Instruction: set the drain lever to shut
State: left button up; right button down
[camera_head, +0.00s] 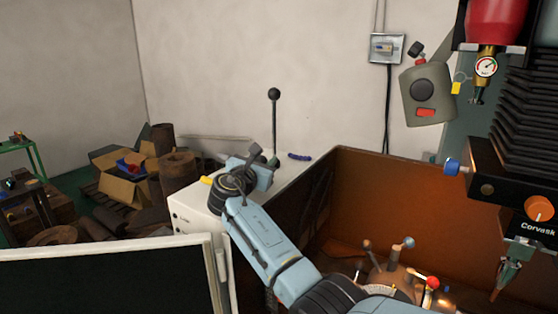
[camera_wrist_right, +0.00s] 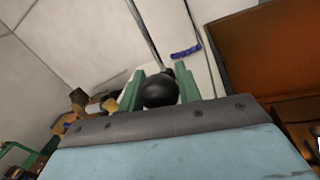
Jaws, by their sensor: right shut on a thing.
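My right gripper (camera_head: 268,167) reaches over the white cabinet, and its green fingers (camera_wrist_right: 159,88) are shut on a black ball knob (camera_wrist_right: 159,91). A tall thin lever (camera_head: 274,125) with a black ball top stands just behind the fingertips, upright in the head view. Its rod (camera_wrist_right: 146,32) also shows in the right wrist view, running up out of the picture. No label shows which lever is the drain lever, and no shut mark is legible. My left gripper is out of view.
The white cabinet top (camera_head: 300,175) holds a small blue item (camera_head: 299,157). A brown-walled machine enclosure (camera_head: 400,190) with several short levers stands at right. A black machine head (camera_head: 515,200) hangs above it. Boxes and rolls (camera_head: 125,180) lie at left.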

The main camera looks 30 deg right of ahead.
jog(key=shift+f, duration=0.4)
jog(key=c, duration=1.3)
grip_release()
jog(key=shift+c, duration=0.2)
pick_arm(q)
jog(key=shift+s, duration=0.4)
pick_arm(e)
jog(key=o, duration=0.3)
jog(key=shift+r, duration=0.15)
jog(key=shift+o, duration=0.2)
jog(key=b+v, duration=0.1)
jog(key=v, duration=1.2)
jog(key=shift+s+a, duration=0.15)
jog(key=shift+s, duration=0.1)
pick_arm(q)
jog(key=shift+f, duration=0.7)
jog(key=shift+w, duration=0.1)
